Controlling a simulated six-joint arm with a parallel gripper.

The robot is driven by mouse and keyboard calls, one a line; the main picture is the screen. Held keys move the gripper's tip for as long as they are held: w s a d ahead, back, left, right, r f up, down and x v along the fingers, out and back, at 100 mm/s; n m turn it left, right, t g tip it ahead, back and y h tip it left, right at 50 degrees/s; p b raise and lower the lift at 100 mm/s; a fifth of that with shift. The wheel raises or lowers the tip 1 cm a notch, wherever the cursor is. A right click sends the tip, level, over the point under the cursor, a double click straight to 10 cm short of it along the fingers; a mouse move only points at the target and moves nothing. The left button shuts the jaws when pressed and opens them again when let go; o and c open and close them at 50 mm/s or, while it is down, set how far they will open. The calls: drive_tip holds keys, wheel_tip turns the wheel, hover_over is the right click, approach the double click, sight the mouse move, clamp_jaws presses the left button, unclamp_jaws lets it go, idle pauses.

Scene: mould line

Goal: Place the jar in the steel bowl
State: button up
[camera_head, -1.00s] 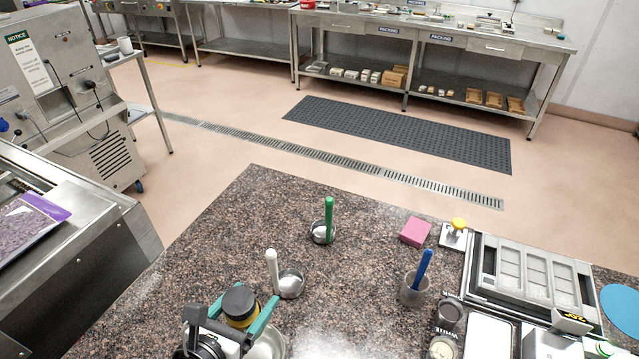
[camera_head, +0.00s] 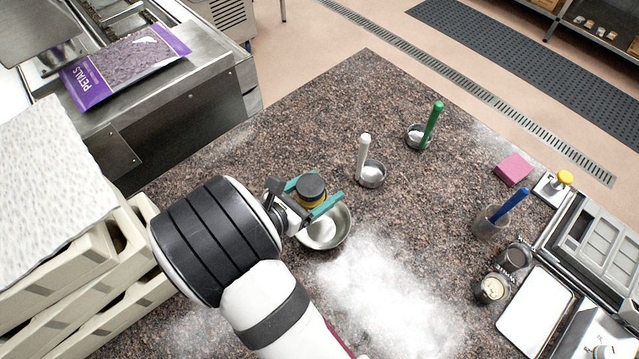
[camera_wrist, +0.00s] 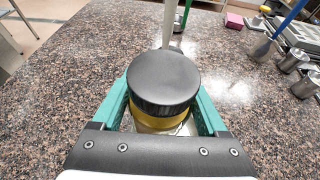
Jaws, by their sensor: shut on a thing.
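The jar (camera_head: 311,189) has a black lid and a yellow body. My gripper (camera_head: 318,200) has green fingers, one on each side of the jar, and is shut on it. In the wrist view the jar (camera_wrist: 163,85) stands upright between the fingers (camera_wrist: 162,110), its lid towards the camera. The steel bowl (camera_head: 327,238) is on the granite counter, just below the jar in the head view. The jar and gripper cover the bowl's far rim. I cannot tell how high the jar is above the bowl.
Small steel cups with a white-handled (camera_head: 363,158) and a green-handled tool (camera_head: 433,124) stand behind. White powder (camera_head: 385,300) covers the counter to the right of the bowl. A pink block (camera_head: 513,169) and a cup with a blue-handled tool (camera_head: 489,222) are farther right. Stacked cream trays (camera_head: 75,270) stand at left.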

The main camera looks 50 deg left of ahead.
drive_tip(key=o, duration=1.6)
drive_tip(key=shift+f, duration=0.1)
drive_tip(key=shift+c, duration=0.2)
drive_tip(key=shift+r, duration=0.45)
drive_tip(key=a+v, duration=0.1)
drive_tip(key=v, duration=1.1)
drive_tip(key=shift+d+r, duration=0.2)
drive_tip(key=shift+d, duration=0.25)
